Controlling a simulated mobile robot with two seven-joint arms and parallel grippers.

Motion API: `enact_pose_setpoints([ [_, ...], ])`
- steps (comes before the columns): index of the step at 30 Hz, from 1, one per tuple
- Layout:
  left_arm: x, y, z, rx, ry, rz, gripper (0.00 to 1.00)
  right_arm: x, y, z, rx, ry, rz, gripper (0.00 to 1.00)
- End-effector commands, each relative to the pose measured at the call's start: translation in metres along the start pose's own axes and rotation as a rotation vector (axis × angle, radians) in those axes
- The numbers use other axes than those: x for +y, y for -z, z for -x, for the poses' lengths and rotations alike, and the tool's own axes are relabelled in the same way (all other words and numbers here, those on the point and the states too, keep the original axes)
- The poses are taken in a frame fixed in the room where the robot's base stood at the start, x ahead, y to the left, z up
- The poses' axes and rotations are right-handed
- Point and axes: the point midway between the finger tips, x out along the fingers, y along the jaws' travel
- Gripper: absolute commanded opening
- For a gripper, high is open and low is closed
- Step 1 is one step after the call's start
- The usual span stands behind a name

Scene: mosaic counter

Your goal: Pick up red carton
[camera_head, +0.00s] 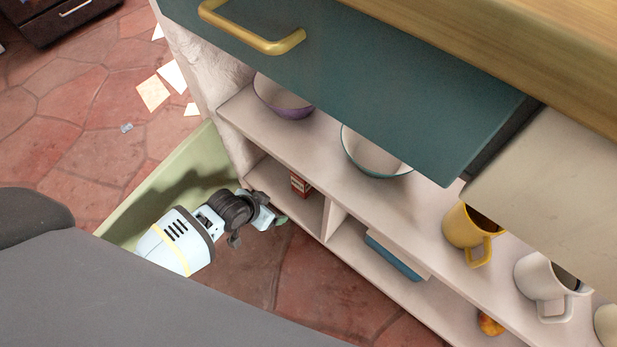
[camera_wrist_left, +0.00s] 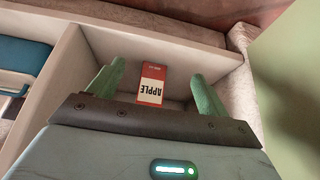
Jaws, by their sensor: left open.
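The red carton (camera_head: 300,185) stands on the lower shelf, in the left compartment of the pale unit. In the left wrist view the carton (camera_wrist_left: 151,83) is red with a cream label reading "APPLE", upside down in the picture. My left gripper (camera_head: 270,208) is just outside that compartment's opening. Its green fingers (camera_wrist_left: 155,85) are spread apart, with the carton showing between them and farther in. It holds nothing. My right gripper is not seen.
A vertical divider (camera_head: 334,218) bounds the compartment on the right. A green panel (camera_head: 165,180) stands left of my arm. Bowls (camera_head: 376,153) and a yellow mug (camera_head: 472,232) stand on the shelf above. A blue item (camera_head: 394,257) lies right of the divider.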

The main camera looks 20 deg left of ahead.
Motion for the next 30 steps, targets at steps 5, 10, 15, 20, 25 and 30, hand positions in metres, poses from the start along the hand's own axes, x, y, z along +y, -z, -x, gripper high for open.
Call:
enact_pose_setpoints([
  [5,-0.001,0.001,-0.002,0.0,0.001,-0.001,0.78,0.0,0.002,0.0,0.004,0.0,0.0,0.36],
  [10,-0.001,0.013,-0.01,0.004,0.0,0.0,0.78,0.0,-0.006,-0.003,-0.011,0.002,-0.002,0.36],
  [15,-0.001,0.039,-0.027,0.002,0.0,0.0,0.78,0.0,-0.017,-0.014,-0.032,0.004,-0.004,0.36],
  [20,-0.001,0.063,-0.04,0.001,0.0,0.0,0.78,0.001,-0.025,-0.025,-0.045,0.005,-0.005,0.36],
  [25,0.0,0.076,-0.046,0.0,0.0,0.0,0.78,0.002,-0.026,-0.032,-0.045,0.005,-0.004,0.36],
  [30,-0.001,0.08,-0.046,0.001,0.0,0.0,0.78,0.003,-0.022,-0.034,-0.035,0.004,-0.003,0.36],
])
